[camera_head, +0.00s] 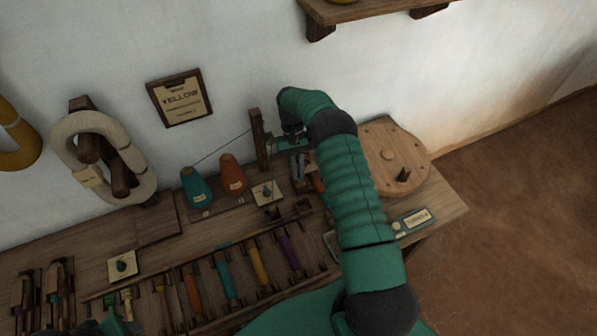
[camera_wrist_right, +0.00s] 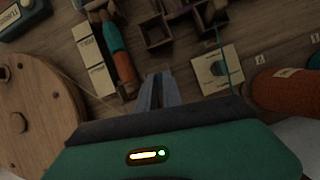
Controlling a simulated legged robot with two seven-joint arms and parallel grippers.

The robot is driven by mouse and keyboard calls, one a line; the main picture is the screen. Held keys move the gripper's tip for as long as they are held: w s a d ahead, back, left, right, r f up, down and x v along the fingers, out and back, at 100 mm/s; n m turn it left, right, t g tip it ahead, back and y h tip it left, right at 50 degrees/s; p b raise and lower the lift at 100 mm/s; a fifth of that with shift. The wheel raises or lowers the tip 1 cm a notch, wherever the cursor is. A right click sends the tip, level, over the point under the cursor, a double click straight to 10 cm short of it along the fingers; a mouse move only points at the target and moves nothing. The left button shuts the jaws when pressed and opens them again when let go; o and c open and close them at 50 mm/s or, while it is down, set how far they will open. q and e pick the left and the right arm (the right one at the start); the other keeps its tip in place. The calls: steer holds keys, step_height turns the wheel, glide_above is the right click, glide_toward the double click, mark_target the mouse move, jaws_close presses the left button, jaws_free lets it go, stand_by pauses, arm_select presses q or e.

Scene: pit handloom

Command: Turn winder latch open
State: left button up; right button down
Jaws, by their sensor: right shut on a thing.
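My right gripper (camera_head: 297,165) reaches down over the bench beside the round wooden winder disc (camera_head: 383,158). In the right wrist view its two grey fingers (camera_wrist_right: 158,92) are close together, left of a pale card and right of the disc (camera_wrist_right: 30,105). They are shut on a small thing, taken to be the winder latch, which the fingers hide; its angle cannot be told. A teal and orange bobbin (camera_wrist_right: 118,52) lies just beyond the fingers. Part of my left gripper (camera_head: 118,325) shows at the bottom left edge; its jaws are not clear.
Teal (camera_head: 196,187) and orange (camera_head: 232,174) yarn cones stand left of the gripper, with a thread running to an upright wooden post (camera_head: 259,139). A rack of several coloured bobbins (camera_head: 226,280) lies in front.

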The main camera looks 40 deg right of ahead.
steer(key=shift+w+n+h, duration=0.15)
steer(key=shift+n+h, duration=0.15)
steer(key=shift+n, duration=0.6)
steer(key=c, duration=1.5)
jaws_free()
steer(key=shift+f, duration=0.1)
steer(key=shift+r, duration=0.25)
steer(key=v, duration=0.7)
steer(key=shift+w+d+f, duration=0.1)
steer(key=shift+w, duration=0.15)
